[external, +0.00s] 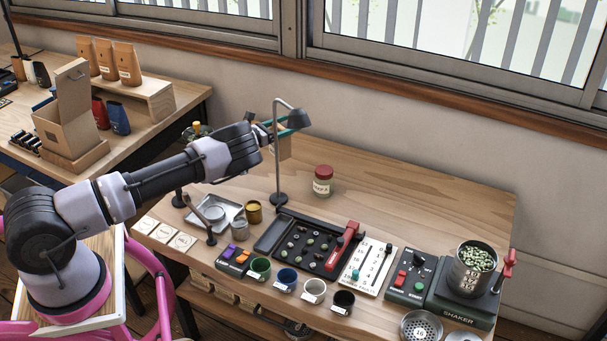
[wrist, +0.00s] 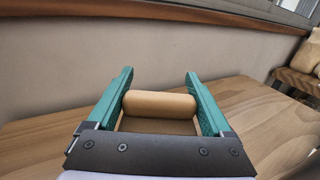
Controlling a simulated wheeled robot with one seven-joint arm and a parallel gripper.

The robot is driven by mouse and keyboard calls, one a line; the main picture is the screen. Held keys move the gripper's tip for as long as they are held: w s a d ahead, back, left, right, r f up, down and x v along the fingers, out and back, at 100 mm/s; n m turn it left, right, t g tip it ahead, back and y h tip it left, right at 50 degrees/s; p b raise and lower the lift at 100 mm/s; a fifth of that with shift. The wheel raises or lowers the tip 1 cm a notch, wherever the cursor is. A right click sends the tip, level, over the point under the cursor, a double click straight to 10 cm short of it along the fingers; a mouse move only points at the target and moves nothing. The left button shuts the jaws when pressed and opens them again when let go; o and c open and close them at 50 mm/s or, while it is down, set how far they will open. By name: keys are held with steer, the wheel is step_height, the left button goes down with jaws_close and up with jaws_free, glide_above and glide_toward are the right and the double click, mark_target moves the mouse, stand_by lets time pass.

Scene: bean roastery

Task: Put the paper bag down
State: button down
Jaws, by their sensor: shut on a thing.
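The tan paper bag (external: 285,149) is at the back of the wooden workbench, near the wall and partly hidden behind the desk lamp and my arm. My gripper (external: 284,127) holds it from above left in the external view. In the wrist view, the bag's rounded tan end (wrist: 160,103) sits between the two teal fingers of my gripper (wrist: 159,73), which are shut on it. I cannot tell whether the bag's bottom touches the bench or hangs just above it.
A grey desk lamp (external: 278,168) stands close in front of the bag. A red-lidded jar (external: 323,181) is to the right. The bench top (external: 420,200) is clear at the back right. Control panels, several cups and a shaker (external: 467,308) line the front. More bags (external: 128,64) stand on a left-hand shelf.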

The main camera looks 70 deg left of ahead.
steer(key=w+d+f+m+h, duration=0.1)
steer(key=w+d+m+h, duration=0.2)
steer(key=w+h, duration=0.15)
step_height(320, 180, down, 10)
steer(key=h, duration=0.1)
steer(key=shift+d+m+t, duration=0.3)
steer(key=shift+d+t, duration=0.1)
steer(key=shift+f, duration=0.2)
jaws_free()
steer(key=s, duration=1.2)
